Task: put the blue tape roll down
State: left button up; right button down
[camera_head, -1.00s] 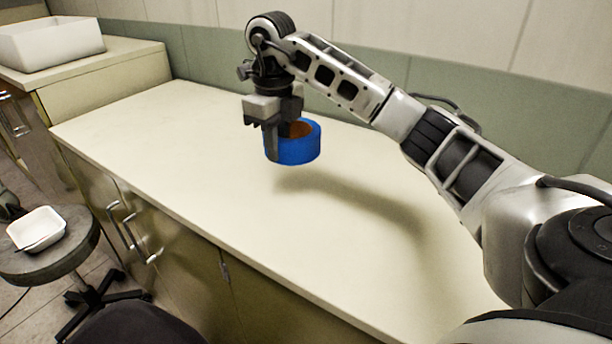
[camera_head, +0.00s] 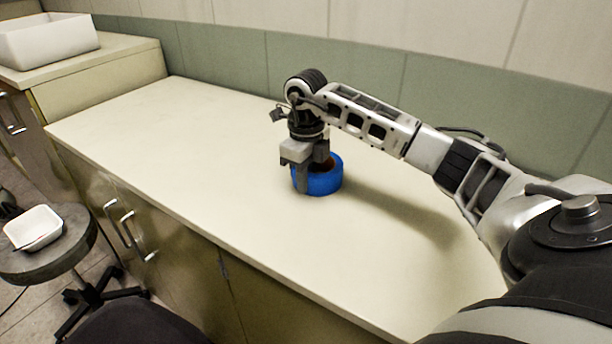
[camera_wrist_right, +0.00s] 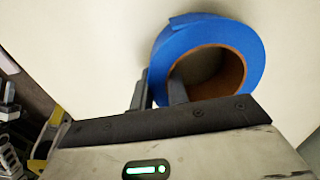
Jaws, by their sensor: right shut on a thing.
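The blue tape roll (camera_head: 322,184) has a brown core and is at the countertop (camera_head: 190,160), its axis upright. It looks to be at or very near the surface; I cannot tell for sure whether it touches. My right gripper (camera_head: 308,178) points down and is shut on the roll's wall, one finger outside and one in the hole. In the right wrist view the roll (camera_wrist_right: 252,60) sits ahead of the right gripper (camera_wrist_right: 160,92), with its near left wall between the fingers. My left gripper is not in view.
The countertop is clear around the roll. A white bin (camera_head: 48,40) stands on a raised counter (camera_head: 100,75) at the back left. A round stool (camera_head: 60,262) with a white tray (camera_head: 34,228) stands at the lower left. A wall (camera_head: 235,55) runs behind.

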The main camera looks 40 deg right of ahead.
jog(key=shift+f, duration=0.1)
jog(key=c, duration=1.4)
grip_release()
notch_tip(320, 180, up, 12)
jog(key=shift+r, duration=0.15)
